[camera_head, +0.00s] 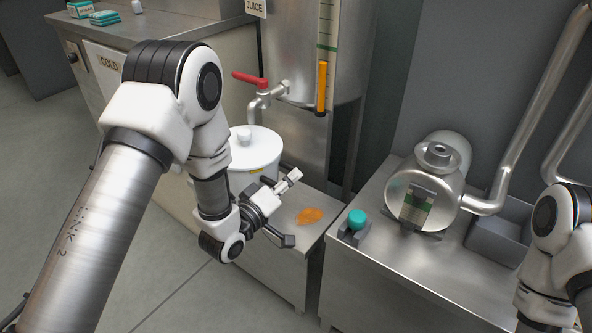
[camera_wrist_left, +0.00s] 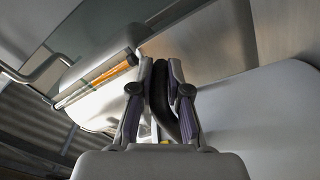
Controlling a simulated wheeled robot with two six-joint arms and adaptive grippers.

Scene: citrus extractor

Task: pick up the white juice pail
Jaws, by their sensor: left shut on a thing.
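The white juice pail (camera_head: 255,155), with a white lid and knob and a small yellow label, appears upright under the tap. My left arm partly covers its left and lower front. My left gripper (camera_head: 284,210) is at the pail's lower right front. In the left wrist view, its fingers (camera_wrist_left: 160,88) are close together with a dark curved bar (camera_wrist_left: 164,105) between them, which looks like a pail handle. The handle is not clear in the head view. My right arm shows at the right edge, but its gripper is out of view.
A red-handled tap (camera_head: 250,80) on the steel juice tank (camera_head: 300,40) is close above the pail. An orange spill (camera_head: 310,216) lies on the low steel stand. A steel machine (camera_head: 425,190) and a teal-topped block (camera_head: 356,222) stand on the right bench.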

